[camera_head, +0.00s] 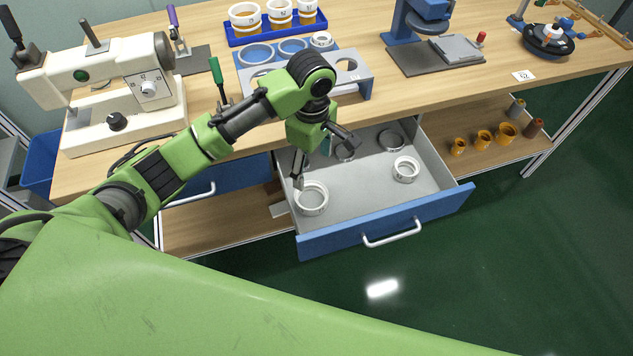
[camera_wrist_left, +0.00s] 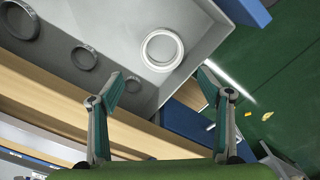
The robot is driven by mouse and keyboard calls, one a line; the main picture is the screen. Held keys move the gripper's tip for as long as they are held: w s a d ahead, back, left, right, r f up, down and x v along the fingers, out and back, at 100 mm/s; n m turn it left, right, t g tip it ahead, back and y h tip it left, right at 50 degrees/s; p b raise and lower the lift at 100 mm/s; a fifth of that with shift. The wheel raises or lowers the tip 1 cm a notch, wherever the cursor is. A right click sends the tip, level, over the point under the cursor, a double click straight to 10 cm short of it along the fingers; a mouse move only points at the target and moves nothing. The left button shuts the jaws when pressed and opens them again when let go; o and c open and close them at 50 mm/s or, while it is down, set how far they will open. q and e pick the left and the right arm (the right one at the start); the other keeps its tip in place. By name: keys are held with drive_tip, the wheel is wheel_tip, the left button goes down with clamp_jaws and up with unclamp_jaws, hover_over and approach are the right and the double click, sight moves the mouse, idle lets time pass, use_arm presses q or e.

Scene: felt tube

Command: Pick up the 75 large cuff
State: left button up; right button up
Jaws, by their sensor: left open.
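A large white cuff (camera_head: 311,199) lies in the front left corner of the open drawer (camera_head: 360,190). A second white cuff (camera_head: 405,170) lies to the right in the drawer. No size number is readable on either. My left gripper (camera_head: 323,160) is open and empty, above the drawer's left part, with one finger just above and behind the left cuff. In the left wrist view, this white cuff (camera_wrist_left: 163,50) shows beyond the open fingers (camera_wrist_left: 165,88), not between them. My right gripper is not in view.
Darker grey rings (camera_head: 391,140) lie at the back of the drawer. The blue drawer front (camera_head: 345,232) and its walls surround the cuffs. The tabletop above holds a sewing machine (camera_head: 110,90) and a blue tray of cups (camera_head: 275,28). The drawer's middle is bare.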

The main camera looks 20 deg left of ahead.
use_arm(q)
hover_over(313, 202)
wheel_tip(313, 202, down, 8)
drive_tip(key=shift+s+r, duration=0.1)
drive_tip(key=shift+r, duration=0.1)
drive_tip(key=shift+f, duration=0.25)
wheel_tip(313, 202, down, 4)
drive_tip(key=shift+f, duration=0.7)
drive_tip(key=c, duration=0.8)
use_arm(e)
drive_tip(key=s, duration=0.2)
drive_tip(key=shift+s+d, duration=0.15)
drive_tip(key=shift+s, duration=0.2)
